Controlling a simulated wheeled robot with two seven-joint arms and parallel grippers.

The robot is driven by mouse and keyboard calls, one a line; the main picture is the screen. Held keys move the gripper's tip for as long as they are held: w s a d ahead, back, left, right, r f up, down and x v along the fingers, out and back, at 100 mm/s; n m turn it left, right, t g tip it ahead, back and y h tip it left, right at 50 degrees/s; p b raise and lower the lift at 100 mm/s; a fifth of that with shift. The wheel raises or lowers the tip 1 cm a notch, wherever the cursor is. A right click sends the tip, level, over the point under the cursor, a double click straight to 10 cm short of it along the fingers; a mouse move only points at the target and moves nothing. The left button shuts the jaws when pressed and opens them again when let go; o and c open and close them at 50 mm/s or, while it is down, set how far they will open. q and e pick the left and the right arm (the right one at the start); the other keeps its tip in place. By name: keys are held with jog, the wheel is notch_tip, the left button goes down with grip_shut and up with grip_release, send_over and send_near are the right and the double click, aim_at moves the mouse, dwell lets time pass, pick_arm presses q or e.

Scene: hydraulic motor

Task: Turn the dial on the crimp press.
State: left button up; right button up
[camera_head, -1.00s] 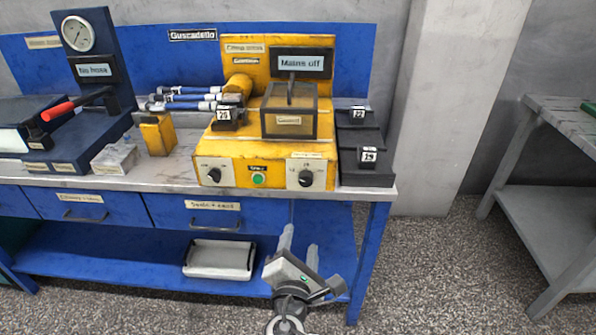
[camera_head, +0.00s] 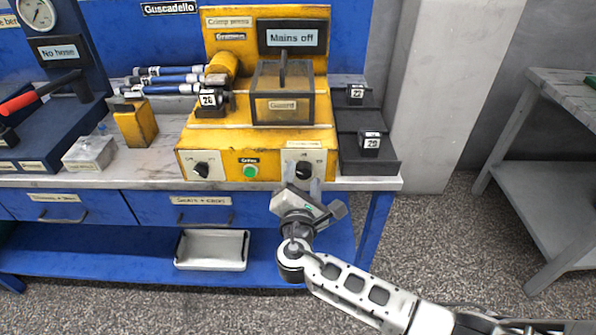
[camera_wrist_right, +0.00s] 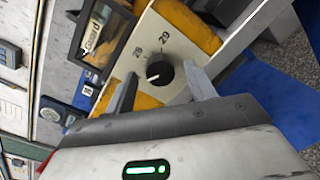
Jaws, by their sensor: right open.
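The crimp press (camera_head: 257,144) is the yellow machine on the bench, with a sign reading "Mains off". Its front has a left black dial (camera_head: 202,169), a green button (camera_head: 250,171) and a right black dial (camera_head: 303,170) on a pale plate. My right gripper (camera_head: 304,186) is open just in front of the right dial. In the right wrist view that dial (camera_wrist_right: 160,73) shows between the two finger tips, with number marks around it and a white pointer line. No contact between the fingers and the dial is clear. My left gripper is not in view.
A clear-sided guard box (camera_head: 283,106) sits on the press. A dark block with numbered pieces (camera_head: 366,155) stands close to its right.

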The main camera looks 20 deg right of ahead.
jog(key=shift+w+d, duration=0.15)
jog(key=shift+w, duration=0.15)
jog(key=shift+s, duration=0.1)
jog(key=c, duration=1)
